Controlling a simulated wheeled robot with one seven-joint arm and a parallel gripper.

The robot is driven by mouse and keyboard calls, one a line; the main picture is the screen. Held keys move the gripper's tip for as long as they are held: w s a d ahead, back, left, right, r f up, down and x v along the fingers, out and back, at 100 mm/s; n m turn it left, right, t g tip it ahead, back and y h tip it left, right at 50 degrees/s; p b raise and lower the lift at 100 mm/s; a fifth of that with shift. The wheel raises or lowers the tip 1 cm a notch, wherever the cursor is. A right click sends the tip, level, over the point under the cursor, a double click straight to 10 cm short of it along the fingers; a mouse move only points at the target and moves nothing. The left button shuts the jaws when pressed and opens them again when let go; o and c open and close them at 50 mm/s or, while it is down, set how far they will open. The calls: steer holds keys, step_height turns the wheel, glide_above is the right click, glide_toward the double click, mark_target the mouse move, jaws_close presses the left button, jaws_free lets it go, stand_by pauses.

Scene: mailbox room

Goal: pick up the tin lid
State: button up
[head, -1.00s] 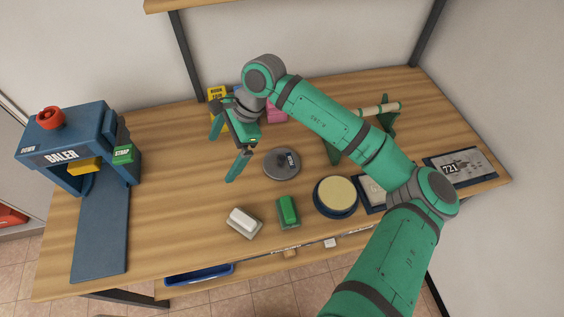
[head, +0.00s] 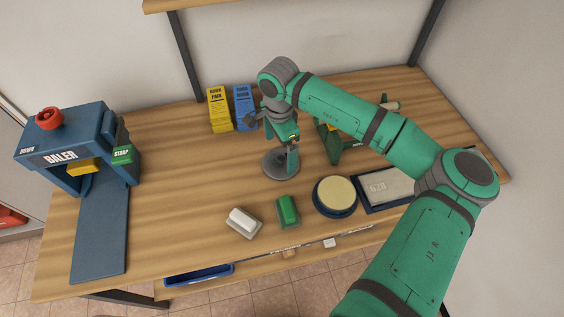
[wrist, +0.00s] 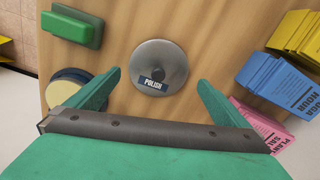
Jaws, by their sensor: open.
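In the head view the tin lid (head: 273,167) lies on the wooden table, partly hidden behind my gripper. In the wrist view the whole tin lid (wrist: 157,66) shows, beyond the fingertips and roughly midway between them. My gripper (head: 291,160) points down over the lid's right part in the head view. In the wrist view my gripper (wrist: 159,78) has its fingers spread wide, with nothing between them.
A green block (head: 287,211) and a white block (head: 242,223) lie at the front. A round cream-topped pad (head: 335,195) is at front right. Yellow (head: 218,110) and blue (head: 244,108) card stacks stand behind. The blue baler (head: 66,145) stands left. Table between baler and lid is clear.

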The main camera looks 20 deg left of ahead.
mark_target(281, 158)
step_height(281, 158, down, 5)
steer(key=shift+d+f, duration=0.1)
steer(key=shift+d, duration=0.05)
steer(key=c, duration=0.7)
steer(key=shift+c, duration=0.2)
steer(key=shift+r, duration=0.2)
steer(key=shift+r, duration=0.55)
steer(key=s+d+r, duration=0.8)
steer(key=s+r, duration=0.3)
steer(key=shift+s+r, duration=0.25)
steer(key=shift+r, duration=0.1)
